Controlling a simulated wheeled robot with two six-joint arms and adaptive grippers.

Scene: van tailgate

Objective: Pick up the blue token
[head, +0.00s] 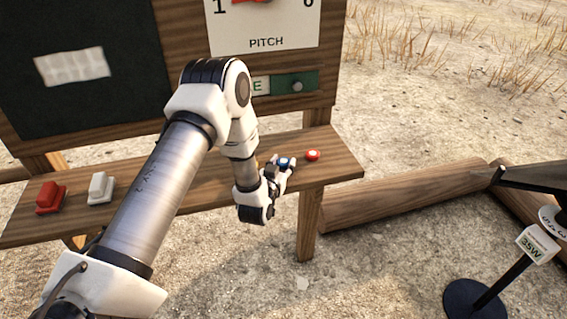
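The blue token (286,161) is on the wooden shelf (335,160) of the board, left of a red token (313,155). My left gripper (284,167) is at the blue token, its fingers reaching to it from the front and partly covering it. The fingers look very close to or around the token, but they are too small here to tell whether they are shut on it. A bit of yellow shows behind my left wrist, mostly hidden. My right gripper is not in view.
A red switch (50,197) and a white switch (101,188) stand on the shelf's left part. The upright board with a PITCH sheet (265,30) rises behind the shelf. Timber beams (400,195) lie on the ground to the right, near a stand labelled 35W (538,244).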

